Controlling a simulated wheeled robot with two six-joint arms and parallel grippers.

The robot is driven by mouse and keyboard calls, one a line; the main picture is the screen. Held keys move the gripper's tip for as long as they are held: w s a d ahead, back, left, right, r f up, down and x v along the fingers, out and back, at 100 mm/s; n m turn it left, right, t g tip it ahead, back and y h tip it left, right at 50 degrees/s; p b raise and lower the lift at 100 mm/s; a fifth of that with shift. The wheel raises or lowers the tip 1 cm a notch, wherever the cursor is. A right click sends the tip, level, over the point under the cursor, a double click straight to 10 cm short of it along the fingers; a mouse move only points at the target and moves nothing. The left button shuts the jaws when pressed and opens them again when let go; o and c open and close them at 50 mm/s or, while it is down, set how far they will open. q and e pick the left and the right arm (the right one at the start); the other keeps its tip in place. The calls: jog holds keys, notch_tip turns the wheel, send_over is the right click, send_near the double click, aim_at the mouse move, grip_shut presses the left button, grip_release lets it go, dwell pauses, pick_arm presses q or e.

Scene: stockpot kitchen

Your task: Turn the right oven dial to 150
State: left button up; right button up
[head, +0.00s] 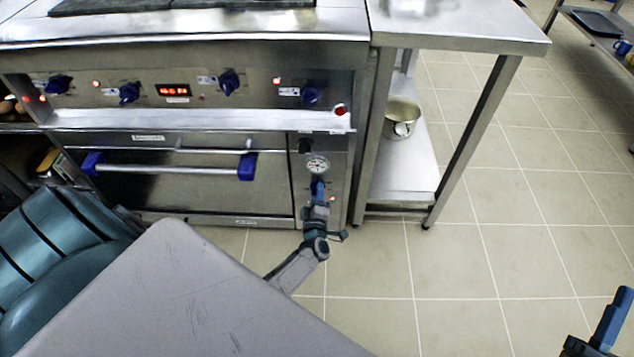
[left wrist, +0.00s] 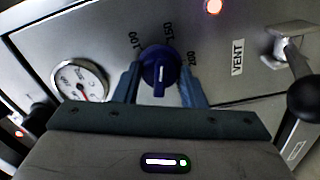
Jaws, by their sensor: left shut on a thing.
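The right oven dial (left wrist: 160,68) is a dark blue knob on the steel panel in the left wrist view. Numbers 100, 150 and 200 arc above it. Its white line runs up and down in the picture, with 150 above and slightly right; I cannot tell exactly which mark it meets. My left gripper (left wrist: 167,92) is shut on the dial, one blue finger on each side. In the head view, my left gripper (head: 317,188) is at the oven's right panel, below the gauge, and hides the dial. My right gripper (head: 597,335) is partly visible at the lower right, away from the oven.
A round gauge (head: 317,165) sits just above the gripper; it also shows in the left wrist view (left wrist: 80,81). The oven door handle (head: 170,169) is to the left. A steel table (head: 455,27) with a pot (head: 401,118) on its shelf stands right.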

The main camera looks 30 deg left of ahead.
pick_arm(q)
jog(key=shift+m+p, duration=0.5)
jog(key=shift+m, duration=0.6)
pick_arm(e)
notch_tip(320, 180, down, 6)
jog(key=w+g, duration=0.1)
jog(key=g, duration=0.3)
jog(key=shift+f+m+h, duration=0.25)
jog(key=shift+m+h, duration=0.15)
pick_arm(q)
jog(key=o, duration=1)
pick_arm(e)
jog(key=shift+w, duration=0.1)
pick_arm(q)
jog(key=p+v, duration=0.1)
jog(key=v, duration=0.9)
jog(key=shift+s+d, duration=0.3)
pick_arm(e)
notch_tip(320, 180, down, 8)
jog(key=s+g, duration=0.2)
jog(key=g, duration=0.3)
jog(key=shift+s+a+f, duration=0.15)
jog(key=shift+a, duration=0.2)
